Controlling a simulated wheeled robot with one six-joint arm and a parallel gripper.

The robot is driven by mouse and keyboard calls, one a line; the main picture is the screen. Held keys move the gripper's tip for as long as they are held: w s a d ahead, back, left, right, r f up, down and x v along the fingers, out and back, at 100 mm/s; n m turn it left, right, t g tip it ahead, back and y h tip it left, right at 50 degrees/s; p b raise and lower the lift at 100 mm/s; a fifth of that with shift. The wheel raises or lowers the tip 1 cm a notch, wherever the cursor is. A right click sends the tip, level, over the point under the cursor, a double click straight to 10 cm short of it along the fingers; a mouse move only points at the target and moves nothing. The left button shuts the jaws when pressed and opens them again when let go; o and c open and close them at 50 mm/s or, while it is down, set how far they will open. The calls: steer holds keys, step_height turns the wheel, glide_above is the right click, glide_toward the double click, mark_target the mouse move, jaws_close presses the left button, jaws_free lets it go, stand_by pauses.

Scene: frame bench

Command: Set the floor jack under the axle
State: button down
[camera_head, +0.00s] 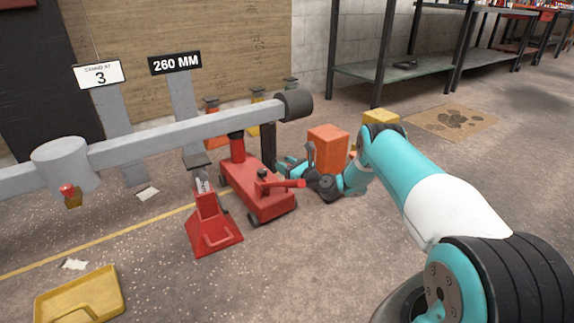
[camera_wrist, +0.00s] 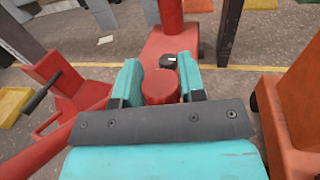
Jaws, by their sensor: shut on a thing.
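The floor jack (camera_head: 262,203) is red, low and wheeled, with a upright red post (camera_head: 237,149) whose top meets the underside of the grey axle (camera_head: 190,128) in the head view; I cannot tell whether they touch. My gripper (camera_wrist: 160,88) is shut on a round red knob (camera_wrist: 160,86) of the jack in the wrist view, one teal finger on each side. In the head view my gripper is partly hidden beside the jack's right side. The jack body also shows ahead of the fingers in the wrist view (camera_wrist: 165,45).
A red jack stand (camera_head: 213,232) stands left of the jack. An orange box (camera_head: 328,149) is close on the right. A yellow tray (camera_head: 80,296) lies at front left. Signs read "STAND AT 3" (camera_head: 99,74) and "260 MM" (camera_head: 175,62). Floor at front centre is clear.

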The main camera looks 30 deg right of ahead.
steer(key=shift+w, duration=0.15)
steer(key=c, duration=0.7)
jaws_free()
steer(key=p+v, duration=1.7)
steer(key=p, duration=0.2)
steer(key=shift+d, duration=0.1)
